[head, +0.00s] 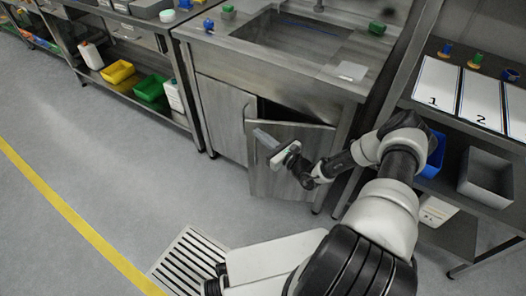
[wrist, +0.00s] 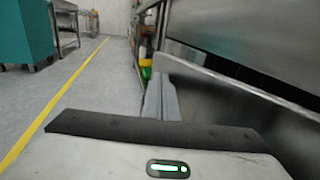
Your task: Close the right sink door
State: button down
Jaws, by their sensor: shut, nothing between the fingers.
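The right sink door (head: 285,180) is a grey metal panel under the sink. It stands ajar, its left edge swung out from the cabinet, with a dark gap above and behind it. The left sink door (head: 222,115) beside it looks flush. My gripper (head: 264,138) is shut and empty, in front of the right door's upper left part. In the wrist view, the fingers (wrist: 161,100) lie beside the door (wrist: 235,110), which slants away on the right. I cannot tell whether they touch it. The hand hides part of the door's face.
The sink counter (head: 215,42) runs above the doors. A shelf with yellow (head: 117,72) and green (head: 152,88) bins stands left. A rack with a grey bin (head: 487,177) stands right. A floor grate (head: 188,258) lies in front. The floor on the left is clear.

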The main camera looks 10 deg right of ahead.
jog(key=w+d+m+t+h, duration=0.1)
jog(key=w+d+m+h, duration=0.2)
jog(key=w, duration=0.7)
jog(key=shift+w+d+t+h+b, duration=0.35)
jog(key=shift+d+h, duration=0.35)
jog(key=shift+d, duration=0.5)
jog(key=shift+s, duration=0.15)
